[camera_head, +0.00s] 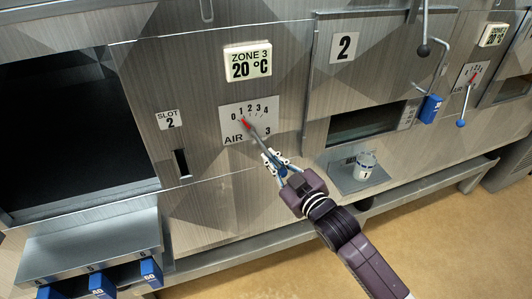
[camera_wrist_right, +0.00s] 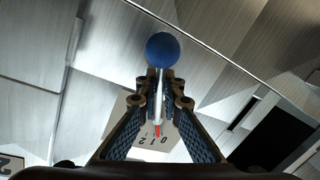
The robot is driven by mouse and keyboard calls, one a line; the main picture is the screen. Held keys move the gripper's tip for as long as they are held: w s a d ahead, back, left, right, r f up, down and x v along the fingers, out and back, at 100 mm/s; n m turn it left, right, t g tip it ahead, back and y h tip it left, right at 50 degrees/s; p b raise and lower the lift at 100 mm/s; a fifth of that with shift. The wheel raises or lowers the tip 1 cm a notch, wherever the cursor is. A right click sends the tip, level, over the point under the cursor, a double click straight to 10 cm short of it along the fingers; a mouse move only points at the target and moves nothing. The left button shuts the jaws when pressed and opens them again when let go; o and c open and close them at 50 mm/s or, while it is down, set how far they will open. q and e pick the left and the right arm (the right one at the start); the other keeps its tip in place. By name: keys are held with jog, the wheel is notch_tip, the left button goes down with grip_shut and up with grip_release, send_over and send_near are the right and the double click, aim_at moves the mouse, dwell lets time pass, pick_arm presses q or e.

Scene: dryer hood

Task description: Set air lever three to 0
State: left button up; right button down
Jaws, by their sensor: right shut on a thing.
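Air lever three (camera_head: 258,135) is a grey rod with a red pointer tip on the white AIR 3 dial plate (camera_head: 236,130), marked 0 to 4. The red tip points up and left, around 0 to 1; the exact mark is hard to tell. The rod runs down and right from the dial. My right gripper (camera_head: 275,164) is shut on the lever near its lower end. In the right wrist view, the lever's blue ball (camera_wrist_right: 162,50) sticks out beyond the fingers, and the red tip (camera_wrist_right: 157,132) shows between them near the upside-down numbers. My left gripper is not in view.
The ZONE 3 display (camera_head: 249,63) reads 20 °C above the dial. A dark open bay (camera_head: 70,120) lies left, with blue-handled items (camera_head: 101,284) below. A white cup marked 1 (camera_head: 366,166) stands on a small shelf at right. Another lever with a blue ball (camera_head: 461,123) is farther right.

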jog(key=shift+w+d+r+n+h+p, duration=0.25)
jog(key=shift+d+r+n+p, duration=0.4)
jog(key=shift+n+p, duration=0.4)
jog(key=shift+d+f, duration=0.1)
jog(key=c, duration=2.1)
grip_release()
jog(key=shift+s, duration=0.1)
jog(key=v, duration=1.2)
